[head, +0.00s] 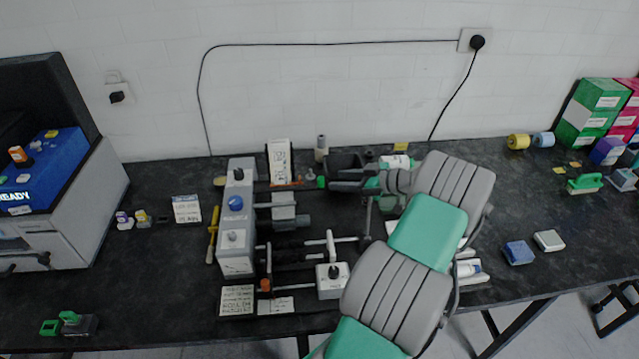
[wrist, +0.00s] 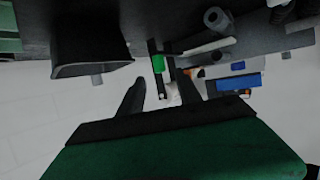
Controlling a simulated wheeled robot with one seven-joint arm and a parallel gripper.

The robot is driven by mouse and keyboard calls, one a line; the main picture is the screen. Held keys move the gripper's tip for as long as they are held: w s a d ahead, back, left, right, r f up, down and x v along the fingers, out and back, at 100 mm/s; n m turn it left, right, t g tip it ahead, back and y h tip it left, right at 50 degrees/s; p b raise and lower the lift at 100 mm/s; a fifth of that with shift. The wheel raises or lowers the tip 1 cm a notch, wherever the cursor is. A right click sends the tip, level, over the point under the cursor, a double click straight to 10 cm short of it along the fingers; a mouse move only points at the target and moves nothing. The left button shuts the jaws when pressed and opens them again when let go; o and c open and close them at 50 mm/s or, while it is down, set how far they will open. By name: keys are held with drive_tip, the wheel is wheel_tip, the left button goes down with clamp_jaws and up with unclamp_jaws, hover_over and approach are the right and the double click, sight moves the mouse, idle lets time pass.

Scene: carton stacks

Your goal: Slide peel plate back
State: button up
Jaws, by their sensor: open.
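A grey bench machine (head: 237,215) with a blue knob stands mid-bench, with rods and rollers reaching right from it. I cannot tell for certain which of its parts is the peel plate. A small green piece (head: 321,182) sits near the machine's back right; a green piece also shows in the wrist view (wrist: 158,63), just beyond my fingertips. My gripper (head: 331,174) is open at the back of the bench, pointing left, right of an upright white labelled card (head: 279,160). In the wrist view my gripper (wrist: 158,76) has nothing clearly between its fingers.
A grey cylinder (head: 321,148) stands behind my gripper, close to the wall. A white block with a lever (head: 333,279) stands at the front. A printer-like unit (head: 60,190) fills the left end. Green cartons (head: 599,95) are stacked at right. The bench's front left is mostly clear.

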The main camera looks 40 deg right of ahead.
sight(321, 178)
drive_tip(key=p+x, duration=0.2)
drive_tip(key=x, duration=0.4)
drive_tip(key=shift+w+a, duration=0.15)
drive_tip(key=shift+w, duration=0.15)
drive_tip(key=shift+w+a+f, duration=0.1)
drive_tip(key=shift+w+f, duration=0.2)
drive_tip(key=shift+w, duration=0.05)
clamp_jaws()
idle(0.7)
